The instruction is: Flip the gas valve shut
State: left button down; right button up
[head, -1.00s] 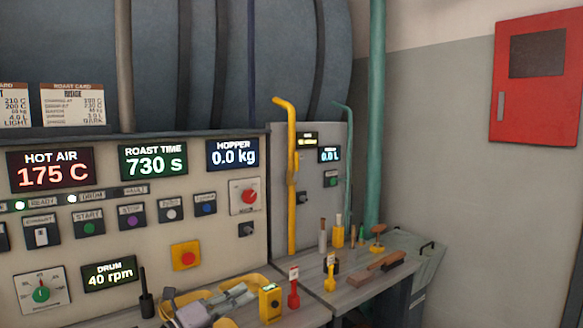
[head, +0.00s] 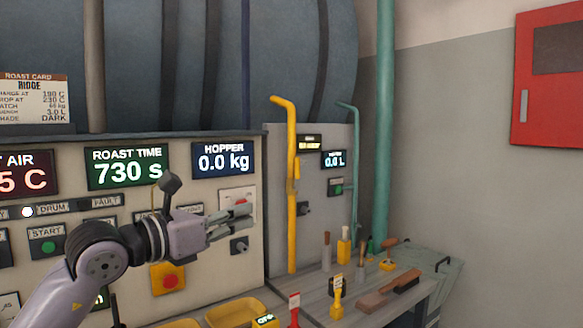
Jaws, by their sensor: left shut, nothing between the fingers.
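The yellow gas pipe (head: 291,225) stands upright on the narrow side panel, with a hooked top. A small yellow valve lever (head: 296,172) sits partway up it and appears to lie along the pipe; its exact angle is hard to tell. My left gripper (head: 250,213) is in front of the main panel, to the left of the pipe and lower than the lever. It points right, is shut and empty, and appears apart from the pipe. It partly covers the red dial's plate (head: 238,195). My right gripper is out of view.
A black knob (head: 239,245) is just below my gripper. A teal pipe (head: 382,120) stands farther right. Tools, including a brush (head: 408,281), stand and lie on the grey bench. A yellow tray (head: 232,312) is at the bottom. A red wall box (head: 550,80) hangs right.

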aim_at(298, 168)
jog(key=i, duration=1.5)
